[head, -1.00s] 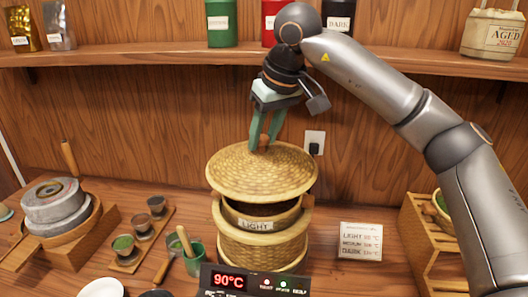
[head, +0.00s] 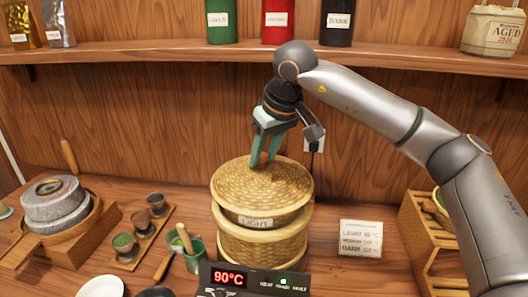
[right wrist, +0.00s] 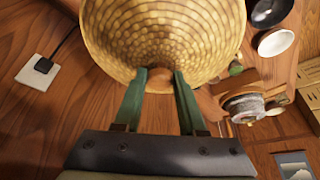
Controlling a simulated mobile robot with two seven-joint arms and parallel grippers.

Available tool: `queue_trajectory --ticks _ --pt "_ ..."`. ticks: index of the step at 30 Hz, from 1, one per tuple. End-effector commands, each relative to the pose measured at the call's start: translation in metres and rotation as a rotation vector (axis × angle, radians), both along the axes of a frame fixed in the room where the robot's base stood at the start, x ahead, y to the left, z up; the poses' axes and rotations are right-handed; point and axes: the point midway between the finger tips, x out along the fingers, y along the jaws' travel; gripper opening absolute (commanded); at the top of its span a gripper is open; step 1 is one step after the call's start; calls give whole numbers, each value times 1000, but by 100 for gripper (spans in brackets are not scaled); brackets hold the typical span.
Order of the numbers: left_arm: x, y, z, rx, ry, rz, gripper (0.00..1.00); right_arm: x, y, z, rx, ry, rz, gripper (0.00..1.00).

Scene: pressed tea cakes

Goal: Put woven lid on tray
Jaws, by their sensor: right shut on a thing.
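The round woven lid (head: 240,185) lies over the top of the stacked woven steamer in the head view, close down on the upper tray. The upper tray (head: 256,222) carries a LIGHT label and sits on a lower woven tier (head: 262,247). My right gripper (head: 262,164) comes from above and is shut on the lid's small knob. In the right wrist view the lid (right wrist: 165,35) fills the top, with the knob (right wrist: 160,80) between the green fingertips. Whether the lid's rim fully touches the tray all around cannot be told. My left gripper is not in view.
A heater panel reading 90°C (head: 255,279) stands in front of the steamer. A green cup (head: 194,255) and a board of small cups (head: 140,235) are at left, beside a stone mill (head: 55,205). A sign (head: 361,238) and wooden rack (head: 430,245) are at right.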

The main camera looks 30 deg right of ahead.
Motion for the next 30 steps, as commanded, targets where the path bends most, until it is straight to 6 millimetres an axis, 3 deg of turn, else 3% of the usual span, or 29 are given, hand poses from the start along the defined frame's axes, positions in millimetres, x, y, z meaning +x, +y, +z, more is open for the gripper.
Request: queue_trajectory --ticks 8,9,16,24,30 --pt "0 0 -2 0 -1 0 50 0 0 -5 1 -1 0 0" --pt "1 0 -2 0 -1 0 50 0 0 -6 0 0 0 44" --pt "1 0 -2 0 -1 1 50 0 0 -6 0 0 0 69" --pt "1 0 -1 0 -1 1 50 0 0 -4 0 0 0 70" --pt "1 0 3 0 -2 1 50 -3 -1 17 0 -3 0 70"
